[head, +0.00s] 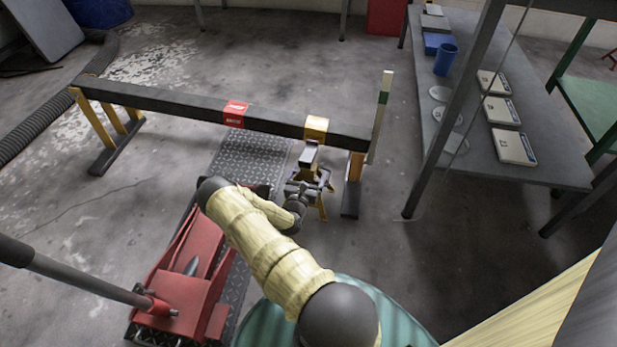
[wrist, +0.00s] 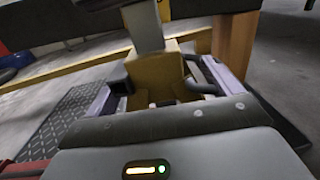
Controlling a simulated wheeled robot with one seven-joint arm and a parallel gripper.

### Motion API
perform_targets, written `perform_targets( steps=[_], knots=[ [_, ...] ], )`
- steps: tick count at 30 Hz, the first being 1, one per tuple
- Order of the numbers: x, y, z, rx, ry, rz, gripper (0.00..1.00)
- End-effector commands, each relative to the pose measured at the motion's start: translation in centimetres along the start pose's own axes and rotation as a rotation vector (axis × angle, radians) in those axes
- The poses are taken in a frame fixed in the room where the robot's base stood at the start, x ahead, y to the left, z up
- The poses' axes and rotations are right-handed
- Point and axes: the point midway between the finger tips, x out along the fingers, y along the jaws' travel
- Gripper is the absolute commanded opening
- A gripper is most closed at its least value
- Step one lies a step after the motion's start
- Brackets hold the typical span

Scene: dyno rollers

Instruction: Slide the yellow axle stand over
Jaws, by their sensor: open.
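The yellow axle stand (head: 309,157) stands on the floor under the right part of the long dark beam, near the beam's yellow band. Its grey post and dark saddle rise towards the beam; whether they touch it I cannot tell. My gripper (head: 305,187) is low at the stand's near side and hides part of its body. In the wrist view the stand's yellow body (wrist: 156,78) and grey post are between the two fingers of my gripper (wrist: 160,88). The fingers are apart, one on each side; contact with the stand is not clear.
The beam (head: 180,103) rests on yellow-orange legs, the right leg (head: 354,167) close beside the stand. A red floor jack (head: 183,270) with a long handle is at left. A tread plate (head: 250,152) lies under the beam. A workbench (head: 545,150) stands at right.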

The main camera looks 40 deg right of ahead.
Motion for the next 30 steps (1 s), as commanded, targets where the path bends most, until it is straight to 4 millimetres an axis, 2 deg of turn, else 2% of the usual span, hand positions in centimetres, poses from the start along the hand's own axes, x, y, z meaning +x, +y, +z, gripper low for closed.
perform_targets(
  steps=[4, 12, 14, 25, 26, 30],
  knots=[
    [1.05, 0.00, -0.06, 0.002, -0.001, -0.001, 0.90],
    [1.15, 0.00, 0.08, 0.000, 0.000, 0.000, 0.90],
    [1.14, 0.01, 0.07, 0.000, 0.000, 0.000, 0.80],
    [1.13, -0.32, 0.00, -0.002, 0.001, -0.006, 0.08],
    [1.13, -0.34, -0.01, -0.002, 0.001, -0.006, 0.05],
    [1.07, -0.42, -0.03, -0.003, 0.002, -0.009, 0.05]
  ],
)
